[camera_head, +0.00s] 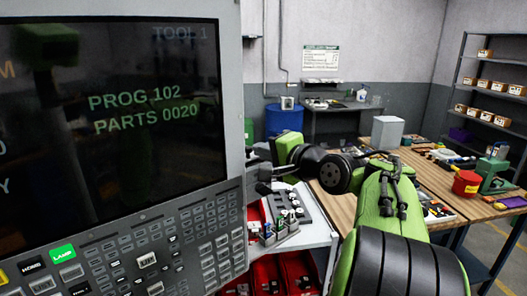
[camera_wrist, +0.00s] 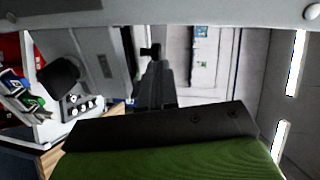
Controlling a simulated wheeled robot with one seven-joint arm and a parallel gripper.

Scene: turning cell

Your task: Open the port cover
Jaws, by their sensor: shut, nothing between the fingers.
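I cannot make out the port cover for certain in either view. The machine's grey control panel (camera_head: 232,60) fills the left of the head view, with its dark screen and keys facing me. My gripper (camera_head: 254,161) is at the panel's right edge, at the height of the upper keys; its tips are small and partly hidden there. In the wrist view my gripper (camera_wrist: 153,62) is shut and empty, its dark fingers reaching up towards a grey housing (camera_wrist: 60,14) across the top. Whether the fingertips touch that housing I cannot tell.
A grey cart (camera_head: 312,236) with tool holders and red bins stands below my arm. A wooden workbench (camera_head: 415,165) with loose items is on the right, with shelving (camera_head: 490,70) behind. A blue drum (camera_head: 284,119) stands at the back wall.

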